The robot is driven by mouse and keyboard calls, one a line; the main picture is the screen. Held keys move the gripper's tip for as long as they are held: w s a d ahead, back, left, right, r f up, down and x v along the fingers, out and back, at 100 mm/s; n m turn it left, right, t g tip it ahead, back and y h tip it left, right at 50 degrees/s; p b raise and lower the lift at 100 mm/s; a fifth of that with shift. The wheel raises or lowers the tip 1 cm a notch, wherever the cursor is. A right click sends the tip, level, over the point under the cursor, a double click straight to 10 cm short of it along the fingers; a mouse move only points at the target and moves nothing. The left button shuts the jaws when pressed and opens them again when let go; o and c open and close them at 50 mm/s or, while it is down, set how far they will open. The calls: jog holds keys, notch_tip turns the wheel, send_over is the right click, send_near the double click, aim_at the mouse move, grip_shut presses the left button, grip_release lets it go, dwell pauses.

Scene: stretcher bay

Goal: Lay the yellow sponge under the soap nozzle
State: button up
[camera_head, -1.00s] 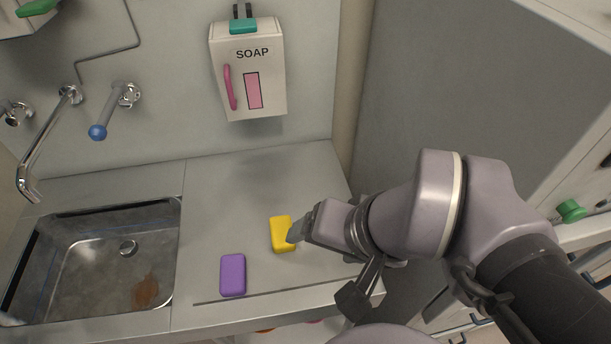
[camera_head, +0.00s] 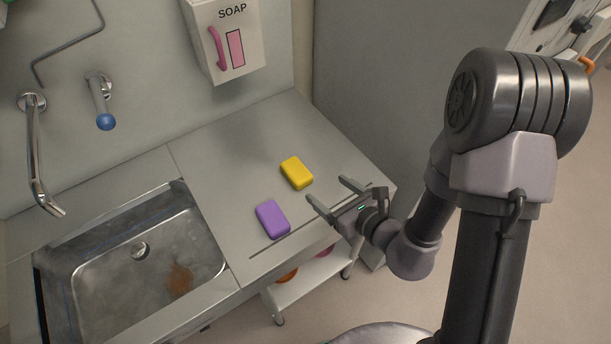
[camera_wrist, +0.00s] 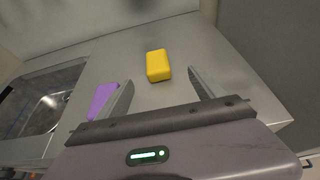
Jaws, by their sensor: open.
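The yellow sponge (camera_head: 297,173) lies flat on the metal counter, below and to the right of the white soap dispenser (camera_head: 232,45). The dispenser hangs on the wall, marked SOAP; its nozzle underneath cannot be made out. My gripper (camera_head: 329,195) is open and empty, to the lower right of the sponge and apart from it. In the wrist view the sponge (camera_wrist: 158,65) lies beyond my open fingers, roughly in line with the gap between them. A purple sponge (camera_head: 272,219) lies nearer the counter's front edge.
The sink (camera_head: 95,277), with a brown stain, is at the left, under a tap (camera_head: 38,160) and a blue-tipped spout (camera_head: 105,121). The counter (camera_head: 215,150) below the dispenser is clear. A shelf (camera_head: 312,282) with orange and pink things stands underneath.

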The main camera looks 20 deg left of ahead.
send_near(298, 171)
jog(key=x, duration=0.5)
jog(key=shift+w+f, duration=0.1)
jog(key=shift+w, duration=0.3)
jog(key=b+x, duration=0.1)
jog(key=x, duration=0.1)
jog(key=b+x, duration=0.1)
jog(key=x, duration=0.2)
jog(key=shift+s+a+f, duration=0.15)
jog(key=shift+s+a, duration=0.15)
jog(key=shift+w+a, duration=0.15)
jog(key=shift+w, duration=0.05)
